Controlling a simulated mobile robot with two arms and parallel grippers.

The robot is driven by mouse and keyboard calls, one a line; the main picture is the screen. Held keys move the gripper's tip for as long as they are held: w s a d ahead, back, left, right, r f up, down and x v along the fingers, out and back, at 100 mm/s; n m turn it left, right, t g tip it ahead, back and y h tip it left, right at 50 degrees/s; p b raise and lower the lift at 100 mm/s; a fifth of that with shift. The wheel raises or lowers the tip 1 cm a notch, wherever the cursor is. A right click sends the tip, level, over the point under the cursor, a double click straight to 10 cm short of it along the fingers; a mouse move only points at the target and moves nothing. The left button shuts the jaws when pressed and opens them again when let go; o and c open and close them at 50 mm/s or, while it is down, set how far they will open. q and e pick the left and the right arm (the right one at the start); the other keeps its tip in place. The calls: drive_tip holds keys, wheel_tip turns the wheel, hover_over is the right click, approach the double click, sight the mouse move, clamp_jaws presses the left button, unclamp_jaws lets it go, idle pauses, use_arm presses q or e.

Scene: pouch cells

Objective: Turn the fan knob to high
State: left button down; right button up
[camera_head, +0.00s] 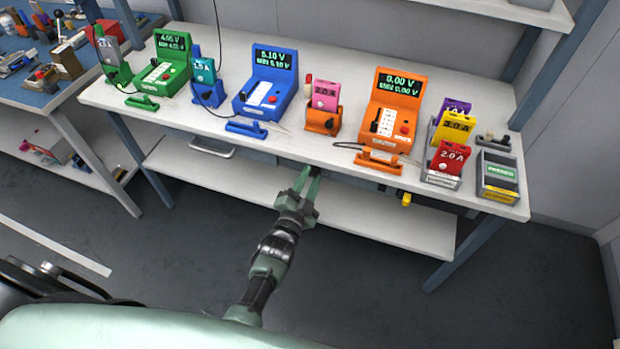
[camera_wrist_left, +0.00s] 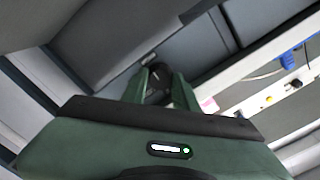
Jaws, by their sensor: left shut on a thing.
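My left gripper (camera_head: 309,173) reaches up to the front edge of the workbench (camera_head: 330,152), with its fingertips partly hidden under the bench top. In the left wrist view, its two green fingers close around a dark round knob (camera_wrist_left: 158,84), and the gripper is shut on it. This looks like the fan knob. Its setting marks cannot be read, so I cannot tell which way it points. In the head view the knob is hidden by the gripper and the bench edge. My right gripper is not in view.
On the bench stand a green meter (camera_head: 165,73), a blue meter (camera_head: 266,90) and an orange meter (camera_head: 391,112), with several coloured cells and a grey box (camera_head: 498,177). A lower shelf (camera_head: 345,205) runs beneath. A blue-topped table (camera_head: 50,60) stands at left.

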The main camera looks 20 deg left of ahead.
use_arm(q)
drive_tip(key=shift+f, duration=0.1)
drive_tip(key=c, duration=1.1)
unclamp_jaws()
drive_tip(key=s, duration=0.7)
drive_tip(key=shift+s+a, duration=0.1)
drive_tip(key=shift+s, duration=0.3)
